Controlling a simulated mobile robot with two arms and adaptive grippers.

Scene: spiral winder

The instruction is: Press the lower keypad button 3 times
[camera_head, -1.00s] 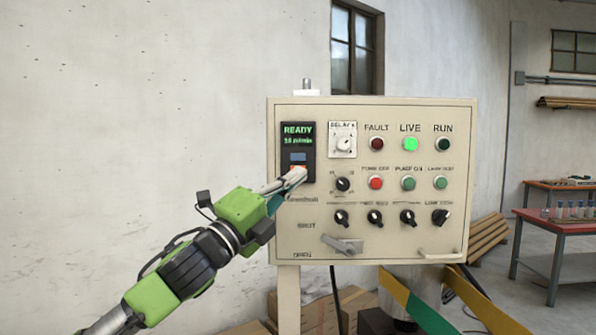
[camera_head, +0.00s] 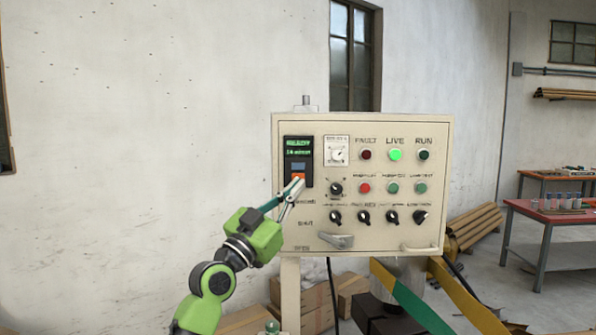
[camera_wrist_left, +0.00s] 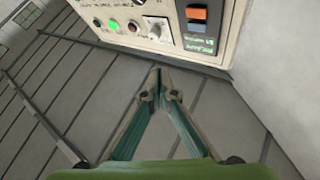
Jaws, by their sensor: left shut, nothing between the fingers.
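The keypad module (camera_head: 307,172) is a dark unit with a green display, at the upper left of the beige control panel. It has a blue-grey upper button (camera_head: 298,167) and an orange lower button (camera_head: 298,177). My left gripper (camera_head: 298,183) is shut and empty, its tips overlapping the bottom of the orange button in the head view. In the left wrist view the module appears upside down, with the orange button (camera_wrist_left: 199,14) at the top. There the shut fingertips (camera_wrist_left: 158,72) show to one side of the module, apart from the button. My right gripper is out of view.
The panel (camera_head: 375,122) carries lamps, a lit green LIVE lamp (camera_head: 395,155), knobs and a lower handle (camera_head: 336,241) near the left arm. Cardboard boxes (camera_head: 352,290) and green and yellow belts (camera_head: 405,300) lie below. The wall left of the panel is bare.

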